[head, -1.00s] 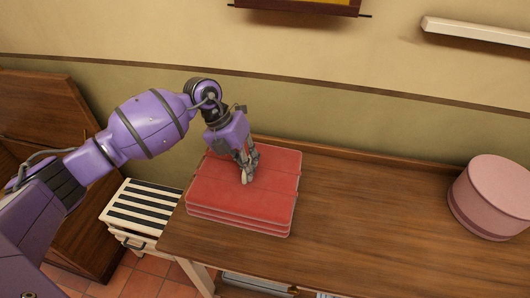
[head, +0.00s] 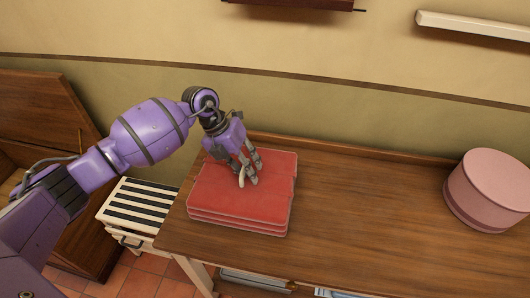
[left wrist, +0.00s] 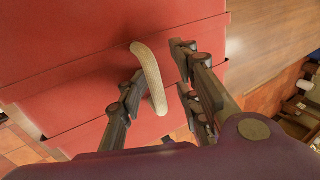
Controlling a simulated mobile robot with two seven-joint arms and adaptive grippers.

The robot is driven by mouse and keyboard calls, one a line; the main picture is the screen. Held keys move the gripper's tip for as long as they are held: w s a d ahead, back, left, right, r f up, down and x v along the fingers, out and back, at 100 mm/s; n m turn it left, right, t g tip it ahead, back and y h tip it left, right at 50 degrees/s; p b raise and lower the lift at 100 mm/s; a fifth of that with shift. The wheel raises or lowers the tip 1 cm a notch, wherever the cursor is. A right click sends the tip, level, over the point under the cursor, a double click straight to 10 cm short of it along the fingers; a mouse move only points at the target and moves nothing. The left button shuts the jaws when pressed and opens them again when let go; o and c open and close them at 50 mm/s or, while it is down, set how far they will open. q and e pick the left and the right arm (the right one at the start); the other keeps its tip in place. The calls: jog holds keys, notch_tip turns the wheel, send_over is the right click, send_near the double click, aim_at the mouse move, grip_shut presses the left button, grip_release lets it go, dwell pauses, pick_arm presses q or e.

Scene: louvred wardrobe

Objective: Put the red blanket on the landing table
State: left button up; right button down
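The red blanket (head: 235,205), a folded, layered stack, lies flat on the left end of the wooden table (head: 355,225). It also fills much of the left wrist view (left wrist: 70,90). My left gripper (head: 249,180) is over the blanket's top, with its fingers spread; I cannot tell whether the tips touch it. In the left wrist view the fingers (left wrist: 160,65) stand apart with a pale curved strip (left wrist: 151,75) between them. I cannot tell whether that strip touches a finger. My right gripper is not in view.
A pink round box (head: 490,188) stands at the table's right end, and bare tabletop lies between it and the blanket. A striped low cabinet (head: 140,208) stands left of the table. A wooden piece of furniture (head: 45,110) is at far left. A white wall shelf (head: 475,25) is above.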

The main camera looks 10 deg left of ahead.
pick_arm(q)
jog(key=v, duration=1.2)
